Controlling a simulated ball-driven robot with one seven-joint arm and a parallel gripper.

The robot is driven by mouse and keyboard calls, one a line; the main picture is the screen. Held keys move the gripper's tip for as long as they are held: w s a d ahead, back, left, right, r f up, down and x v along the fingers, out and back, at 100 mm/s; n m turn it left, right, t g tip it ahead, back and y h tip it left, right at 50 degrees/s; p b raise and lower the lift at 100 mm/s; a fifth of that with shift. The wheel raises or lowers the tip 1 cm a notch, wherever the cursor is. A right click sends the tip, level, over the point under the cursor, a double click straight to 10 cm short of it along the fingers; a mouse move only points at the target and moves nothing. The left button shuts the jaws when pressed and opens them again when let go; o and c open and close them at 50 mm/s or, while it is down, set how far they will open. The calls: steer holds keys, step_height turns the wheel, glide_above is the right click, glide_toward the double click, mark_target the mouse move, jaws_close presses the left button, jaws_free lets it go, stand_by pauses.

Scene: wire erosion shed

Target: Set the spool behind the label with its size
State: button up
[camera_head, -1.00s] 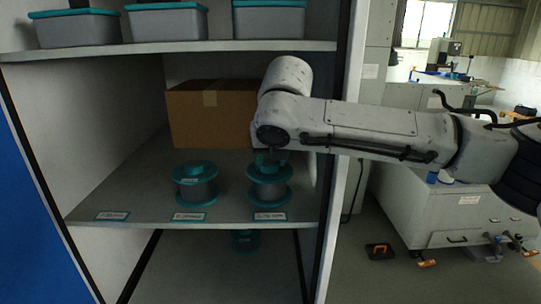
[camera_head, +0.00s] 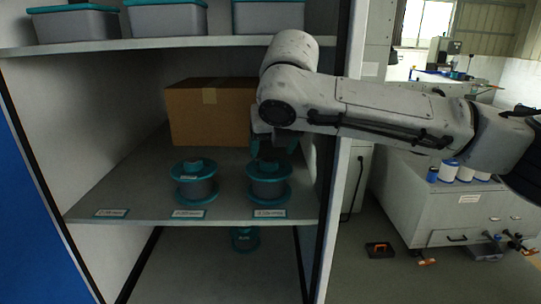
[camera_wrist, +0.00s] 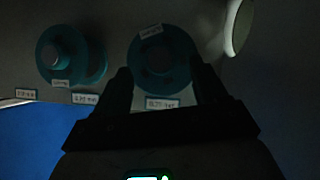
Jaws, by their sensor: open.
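A grey spool with teal flanges (camera_head: 268,182) stands upright on the middle shelf behind the right label (camera_head: 269,213). It also shows in the wrist view (camera_wrist: 158,62). A second such spool (camera_head: 195,184) stands behind the middle label (camera_head: 188,214), and in the wrist view (camera_wrist: 62,55) it is at left. The left label (camera_head: 111,213) has bare shelf behind it. The label print is too small to read surely. My gripper (camera_head: 275,150) is open just above the right spool, its fingers (camera_wrist: 162,85) either side of it in the wrist view. No hold shows.
A cardboard box (camera_head: 210,112) stands at the back of the middle shelf (camera_head: 130,190). Grey bins with teal lids (camera_head: 168,18) stand on the shelf above. Another spool (camera_head: 245,240) is below. The cabinet's right post (camera_head: 343,150) is close to my arm.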

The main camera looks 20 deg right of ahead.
steer(key=shift+v, duration=2.05)
